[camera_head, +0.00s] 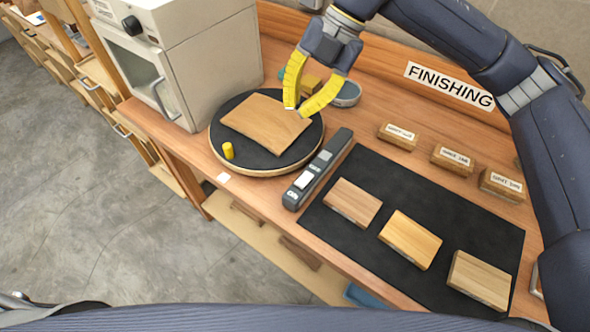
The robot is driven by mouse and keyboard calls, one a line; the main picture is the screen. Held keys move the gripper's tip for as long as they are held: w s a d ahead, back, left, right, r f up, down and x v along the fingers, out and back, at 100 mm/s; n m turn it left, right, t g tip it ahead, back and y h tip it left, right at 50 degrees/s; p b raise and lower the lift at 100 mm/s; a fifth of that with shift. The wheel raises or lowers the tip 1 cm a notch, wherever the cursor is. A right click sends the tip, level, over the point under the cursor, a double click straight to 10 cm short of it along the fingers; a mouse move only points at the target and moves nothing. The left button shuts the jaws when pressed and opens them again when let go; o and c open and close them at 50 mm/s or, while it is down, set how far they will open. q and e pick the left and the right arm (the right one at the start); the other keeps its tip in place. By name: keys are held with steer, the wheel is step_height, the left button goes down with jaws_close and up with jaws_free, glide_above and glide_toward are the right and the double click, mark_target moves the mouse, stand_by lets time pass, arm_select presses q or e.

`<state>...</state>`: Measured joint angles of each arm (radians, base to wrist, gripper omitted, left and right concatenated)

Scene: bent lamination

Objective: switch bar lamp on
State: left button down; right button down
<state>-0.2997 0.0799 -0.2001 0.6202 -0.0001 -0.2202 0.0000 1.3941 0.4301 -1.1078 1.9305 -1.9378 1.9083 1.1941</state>
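A slim dark grey bar (328,157), which looks like the bar lamp, lies on the wooden bench between the round turntable and the black mat. My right gripper (297,110), with yellow fingers, points down over the right edge of the curved wooden panel, left of and behind the bar. Its fingertips are close together, with nothing visible held. Whether it touches the panel is unclear. My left gripper is not in view.
The turntable (223,155) carries the curved panel (262,118) and a yellow peg (228,150). A beige oven-like box (215,70) stands left. The black mat (450,220) holds three wood blocks. Labelled blocks (398,137) stand along the back by a FINISHING sign (449,86).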

steer(key=s+d+f+m+h, duration=0.2)
steer(key=s+f+m, duration=0.1)
steer(key=shift+d+f+g+h, duration=0.1)
steer(key=shift+g+h, duration=0.2)
steer(key=shift+h, duration=0.1)
steer(key=shift+f, duration=0.1)
glide_above(296, 192)
steer(key=w, duration=0.1)
steer(key=f, duration=1.1)
steer(key=shift+d+f, duration=0.2)
steer(key=shift+d, duration=0.1)
steer(key=shift+a+f, duration=0.1)
steer(key=shift+f, duration=0.8)
